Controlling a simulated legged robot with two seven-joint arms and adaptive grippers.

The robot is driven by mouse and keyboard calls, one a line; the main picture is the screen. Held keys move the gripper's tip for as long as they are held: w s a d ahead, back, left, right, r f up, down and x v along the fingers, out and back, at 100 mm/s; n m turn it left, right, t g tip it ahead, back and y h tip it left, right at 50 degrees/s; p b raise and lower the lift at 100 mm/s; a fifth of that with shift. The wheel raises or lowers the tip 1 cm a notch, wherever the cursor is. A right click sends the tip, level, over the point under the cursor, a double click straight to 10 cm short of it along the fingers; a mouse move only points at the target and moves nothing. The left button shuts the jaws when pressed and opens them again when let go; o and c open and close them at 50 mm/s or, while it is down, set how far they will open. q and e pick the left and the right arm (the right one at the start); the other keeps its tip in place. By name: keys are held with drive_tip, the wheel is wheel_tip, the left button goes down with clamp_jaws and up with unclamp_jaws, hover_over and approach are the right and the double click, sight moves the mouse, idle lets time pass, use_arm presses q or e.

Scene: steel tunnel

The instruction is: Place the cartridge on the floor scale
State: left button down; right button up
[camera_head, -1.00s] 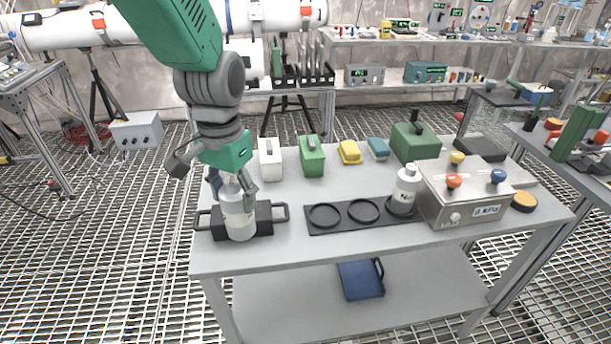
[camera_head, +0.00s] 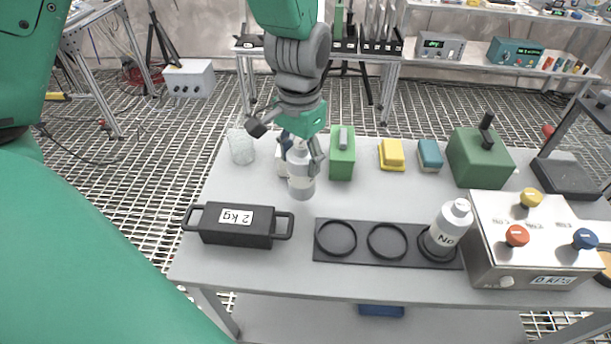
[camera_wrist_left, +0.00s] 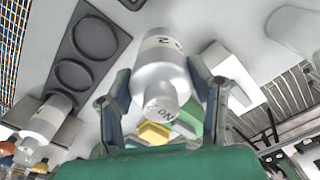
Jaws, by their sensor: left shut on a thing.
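My left gripper (camera_head: 300,150) is shut on a white bottle (camera_head: 301,181) with a dark-lettered label. The bottle hangs roughly upright over the grey table's left part; I cannot tell its exact height. In the left wrist view the bottle (camera_wrist_left: 160,72) sits between both fingers. Behind it stand a green block with a handle (camera_head: 342,158) and a white block, mostly hidden by the gripper. I cannot tell whether the bottle or one of these blocks is the cartridge. No floor scale can be made out. My right gripper is not in view.
A black rack (camera_head: 361,258) has two empty rings and a second white bottle (camera_head: 448,230). A steel box with knobs (camera_head: 528,250) stands right. Grating floor lies left.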

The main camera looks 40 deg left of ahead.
sight(304, 175)
use_arm(q)
drive_tip(key=shift+w+d+f, duration=0.2)
drive_tip(key=shift+d+f, duration=0.05)
drive_tip(key=shift+f, duration=0.35)
drive_tip(key=f, duration=0.2)
drive_tip(key=shift+s+d+f+b, duration=0.15)
drive_tip(key=shift+s+f+b, duration=0.05)
drive_tip(key=shift+f+b, duration=0.2)
drive_tip(key=shift+w+f, duration=0.1)
drive_tip(key=shift+f, duration=0.15)
drive_tip(key=shift+a, duration=0.25)
drive_tip(key=c, duration=1.1)
unclamp_jaws()
drive_tip(key=o, duration=0.4)
drive_tip(key=shift+c, duration=0.2)
drive_tip(key=shift+d, duration=0.1)
